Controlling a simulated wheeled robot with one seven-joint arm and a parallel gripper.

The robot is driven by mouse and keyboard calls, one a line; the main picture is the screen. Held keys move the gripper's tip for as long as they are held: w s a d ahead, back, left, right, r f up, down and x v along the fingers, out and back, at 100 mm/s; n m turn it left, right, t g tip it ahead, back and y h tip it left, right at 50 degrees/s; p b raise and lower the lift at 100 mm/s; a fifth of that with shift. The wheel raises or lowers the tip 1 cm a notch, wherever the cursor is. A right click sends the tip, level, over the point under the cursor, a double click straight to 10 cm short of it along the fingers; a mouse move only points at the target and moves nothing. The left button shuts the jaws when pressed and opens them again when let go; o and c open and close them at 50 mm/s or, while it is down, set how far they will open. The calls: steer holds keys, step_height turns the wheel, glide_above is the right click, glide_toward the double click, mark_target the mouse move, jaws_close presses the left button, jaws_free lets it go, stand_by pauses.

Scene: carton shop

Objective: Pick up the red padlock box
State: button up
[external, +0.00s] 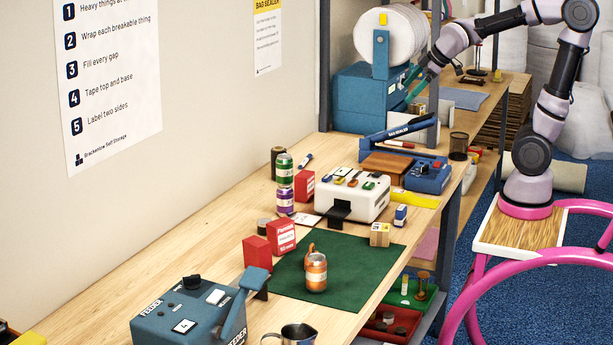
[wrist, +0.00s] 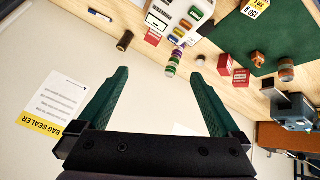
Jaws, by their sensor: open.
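Three red boxes stand on the bench. One red box with white lettering (external: 281,236) stands at the back left edge of the green mat (external: 345,268); its print is too small to read surely. A second red box (external: 257,253) stands just left of it, and a third red box (external: 304,186) is by the stacked cans. The wrist view shows the pair, one box (wrist: 225,65) and the other (wrist: 241,77), and the box by the cans (wrist: 153,37). I cannot tell which is the padlock box. My gripper (external: 411,88) is open and empty (wrist: 160,78), high near the far bench end, away from them.
Stacked cans (external: 285,185), a white machine (external: 348,192) and a blue sealer (external: 402,132) crowd the bench behind the mat. An orange jar (external: 316,272) stands on the mat. A blue feeder (external: 190,312) is in front. The wall runs close along the left.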

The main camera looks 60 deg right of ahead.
steer(key=w+d+f+n+h, duration=0.1)
steer(key=w+d+f+n, duration=0.15)
steer(key=w+n, duration=0.3)
steer(key=w+d+f+n, duration=0.1)
steer(key=w+f+n, duration=0.25)
steer(key=w, duration=0.35)
steer(key=n+t+y, duration=0.1)
steer(key=n, duration=2.1)
glide_above(305, 174)
steer(key=s, duration=0.7)
step_height(305, 174, down, 20)
steer(key=shift+y, duration=0.3)
steer(key=x, duration=1.1)
steer(key=shift+s+d+f, duration=0.15)
steer(key=shift+d+f, duration=0.15)
steer(key=c, duration=1.4)
